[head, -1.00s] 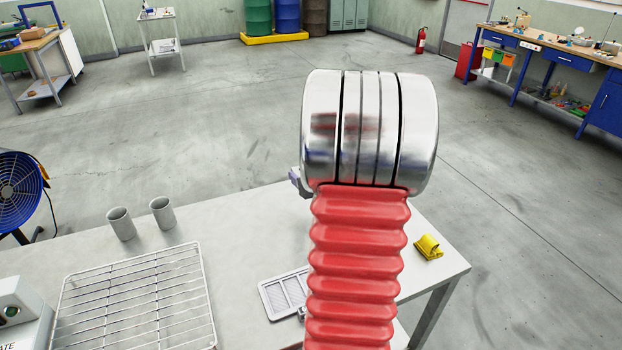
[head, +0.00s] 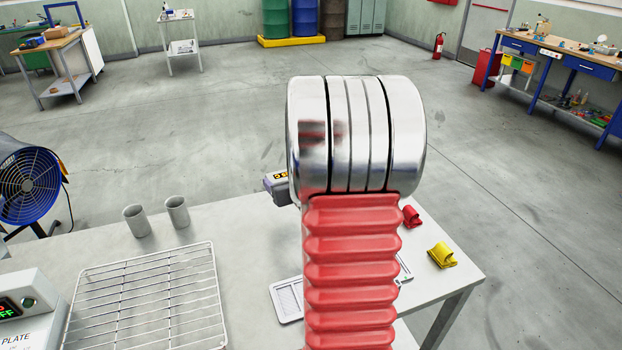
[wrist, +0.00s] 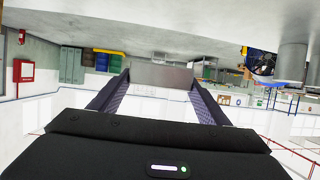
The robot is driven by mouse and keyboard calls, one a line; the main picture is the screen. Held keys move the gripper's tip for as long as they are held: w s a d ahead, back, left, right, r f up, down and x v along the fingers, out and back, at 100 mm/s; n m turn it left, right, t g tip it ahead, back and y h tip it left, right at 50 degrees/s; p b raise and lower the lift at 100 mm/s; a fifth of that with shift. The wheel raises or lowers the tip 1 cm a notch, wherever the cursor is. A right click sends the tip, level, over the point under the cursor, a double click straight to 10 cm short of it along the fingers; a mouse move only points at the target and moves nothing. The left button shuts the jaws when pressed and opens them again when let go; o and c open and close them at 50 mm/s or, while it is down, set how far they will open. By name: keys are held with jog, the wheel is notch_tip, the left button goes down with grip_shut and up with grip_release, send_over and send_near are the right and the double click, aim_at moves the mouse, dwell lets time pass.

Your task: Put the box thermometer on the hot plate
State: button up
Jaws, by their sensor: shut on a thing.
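The box thermometer (head: 277,182), a grey box with a lit orange display, shows in the head view just left of my arm's metal joint, partly hidden by it. In the wrist view my gripper (wrist: 160,76) is shut on the thermometer (wrist: 160,75), a grey block between the ends of its two dark fingers. The hot plate (head: 28,325) is at the lower left edge, cut off by the frame. Its front shows a lit display and part of the word PLATE. The thermometer is well to its right.
A wire rack (head: 150,300) lies on the table between the hot plate and my arm. Two grey cups (head: 135,220) stand behind it. A flat white vented panel (head: 288,300), a red clip (head: 411,216) and a yellow clip (head: 442,255) lie around my arm.

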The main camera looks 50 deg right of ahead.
jog(key=w+a+n+y, duration=0.1)
jog(key=w+a, duration=0.2)
jog(key=a, duration=0.3)
jog(key=w+a+n+t+y, duration=0.1)
jog(key=w+a, duration=0.3)
jog(key=a, duration=0.3)
jog(key=w+a+n+y, duration=0.1)
jog(key=w+a, duration=0.2)
jog(key=a, duration=0.3)
jog(key=a+y, duration=0.1)
jog(key=a, duration=0.6)
jog(key=w+a+f+n+y, duration=0.1)
jog(key=a, duration=0.5)
jog(key=a+n+y, duration=0.1)
jog(key=a, duration=0.6)
jog(key=shift+w+a+f, duration=0.2)
jog(key=shift+w+a, duration=0.1)
jog(key=shift+w, duration=0.05)
jog(key=shift+a, duration=0.45)
jog(key=shift+s, duration=0.1)
